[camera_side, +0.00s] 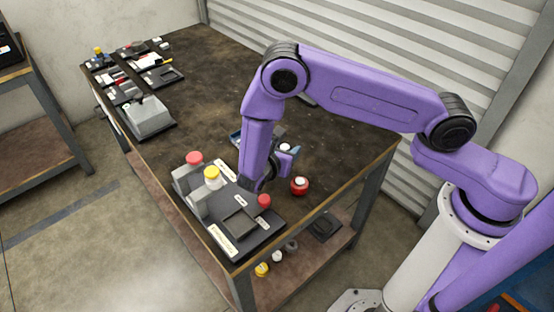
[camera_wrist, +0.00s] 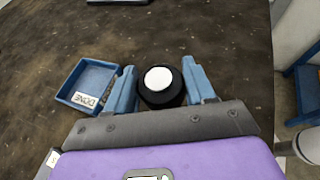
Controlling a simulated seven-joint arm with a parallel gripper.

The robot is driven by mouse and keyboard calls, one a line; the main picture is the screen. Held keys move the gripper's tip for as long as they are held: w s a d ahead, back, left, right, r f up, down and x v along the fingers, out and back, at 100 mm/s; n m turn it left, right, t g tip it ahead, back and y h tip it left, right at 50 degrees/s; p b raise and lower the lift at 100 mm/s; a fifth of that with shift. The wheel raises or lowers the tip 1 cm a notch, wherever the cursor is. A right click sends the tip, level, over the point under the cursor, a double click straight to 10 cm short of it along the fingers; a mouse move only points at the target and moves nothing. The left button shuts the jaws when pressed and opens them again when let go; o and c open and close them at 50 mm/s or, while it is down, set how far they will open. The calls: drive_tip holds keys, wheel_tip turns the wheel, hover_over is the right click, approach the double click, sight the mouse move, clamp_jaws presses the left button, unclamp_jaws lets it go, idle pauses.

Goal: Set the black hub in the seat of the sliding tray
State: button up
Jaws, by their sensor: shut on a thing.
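The black hub (camera_wrist: 160,98) with a round white top is between the two blue fingers of my gripper (camera_wrist: 160,72) in the wrist view. The gripper is shut on it. In the side view my gripper (camera_side: 284,155) is at the back of the black station, and the hub is mostly hidden by the fingers. The black station (camera_side: 262,236) has a square recessed tray (camera_side: 240,222) near its front, which looks empty. I cannot tell how far the tray is slid. Whether the hub touches the table is unclear.
A blue bin (camera_wrist: 78,66) labelled DONE lies left of the fingers in the wrist view. A red knob (camera_side: 264,201), yellow button (camera_side: 212,173) and red button (camera_side: 194,158) stand up on the station. A red round object (camera_side: 299,187) is right of it. The table's middle is clear.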

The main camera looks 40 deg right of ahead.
drive_tip(key=shift+w+a+f, duration=0.25)
drive_tip(key=shift+w+f, duration=0.65)
drive_tip(key=shift+f, duration=0.2)
drive_tip(key=f, duration=0.2)
drive_tip(key=shift+w+f, duration=0.35)
drive_tip(key=shift+f, duration=0.4)
drive_tip(key=shift+f, duration=0.15)
drive_tip(key=o, duration=1.1)
drive_tip(key=v, duration=0.3)
drive_tip(key=shift+a, duration=0.2)
wheel_tip(320, 180, up, 6)
drive_tip(key=shift+d+r, duration=0.1)
drive_tip(key=shift+r, duration=0.35)
